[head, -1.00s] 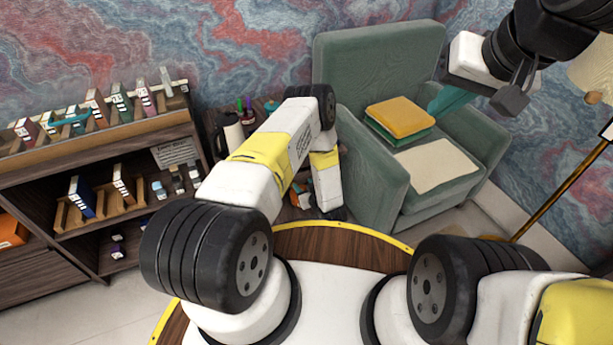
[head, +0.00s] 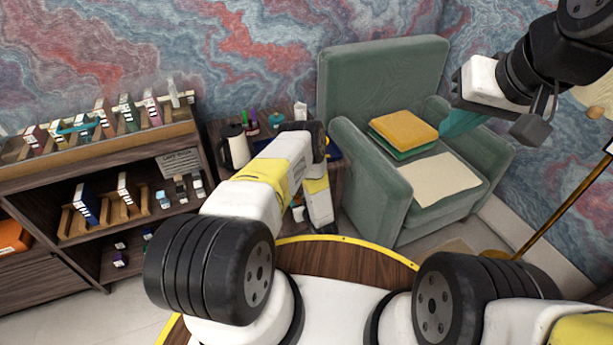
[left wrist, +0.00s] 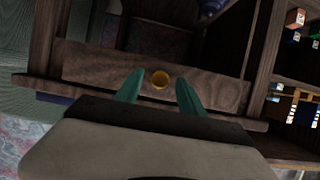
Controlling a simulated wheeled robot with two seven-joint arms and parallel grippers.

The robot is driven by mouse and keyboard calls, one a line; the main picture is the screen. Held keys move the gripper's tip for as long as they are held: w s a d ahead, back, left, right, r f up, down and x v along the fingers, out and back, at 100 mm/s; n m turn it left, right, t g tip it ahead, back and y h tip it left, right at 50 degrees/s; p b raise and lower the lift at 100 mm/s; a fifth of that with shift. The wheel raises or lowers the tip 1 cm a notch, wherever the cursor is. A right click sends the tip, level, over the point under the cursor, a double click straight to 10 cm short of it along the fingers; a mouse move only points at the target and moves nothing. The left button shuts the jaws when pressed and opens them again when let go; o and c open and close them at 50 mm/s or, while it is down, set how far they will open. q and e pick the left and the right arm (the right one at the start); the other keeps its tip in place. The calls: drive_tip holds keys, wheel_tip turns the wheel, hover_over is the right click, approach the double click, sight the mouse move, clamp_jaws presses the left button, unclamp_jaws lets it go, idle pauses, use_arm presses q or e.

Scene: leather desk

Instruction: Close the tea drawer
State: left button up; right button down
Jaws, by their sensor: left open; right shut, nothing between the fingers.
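In the left wrist view, a dark wooden drawer front (left wrist: 210,88) with a round brass knob (left wrist: 160,79) lies straight ahead. My left gripper (left wrist: 160,83) is open, its two teal fingers on either side of the knob; whether they touch the wood I cannot tell. In the head view, my left arm hides that gripper and most of the small side table (head: 213,130), and how far the drawer stands out is unclear. My right gripper (head: 462,119) is shut and empty, raised in front of the green armchair at the upper right.
The side table bears a kettle (head: 234,146), bottles or pens and a teal pot (head: 276,119). A shelf unit (head: 110,160) with books and small boxes stands at left. The green armchair (head: 385,80) with folded cloths (head: 404,130) stands close on the table's right.

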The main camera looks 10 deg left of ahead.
use_arm(q)
clamp_jaws()
idle(1.4)
